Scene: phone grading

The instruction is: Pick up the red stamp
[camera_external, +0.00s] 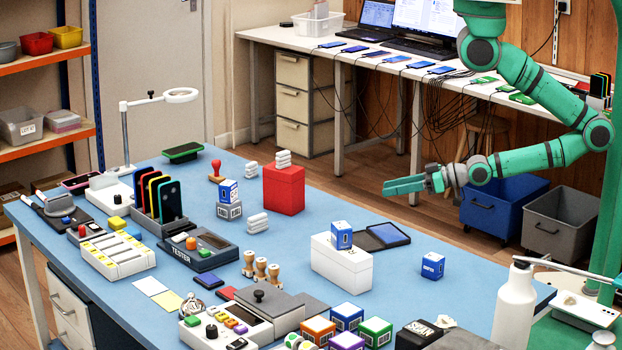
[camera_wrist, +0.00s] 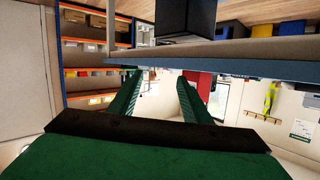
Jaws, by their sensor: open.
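The red stamp (camera_external: 217,170) stands on the blue table near its back edge, left of the red box, in the external view. It has a knobbed handle on a wider base. My gripper (camera_external: 388,187) is in the air past the table's back edge, well to the right of the stamp, with its fingers pointing left. In the wrist view my gripper (camera_wrist: 158,78) shows two green fingers apart with nothing between them. I cannot make out the red stamp in the wrist view.
A red box (camera_external: 284,190) with white pieces on top stands between stamp and gripper. A blue-and-white cube on a grey one (camera_external: 229,200) stands close in front of the stamp. A green-edged device (camera_external: 182,153) lies to its left. A white box (camera_external: 341,265) stands mid-table.

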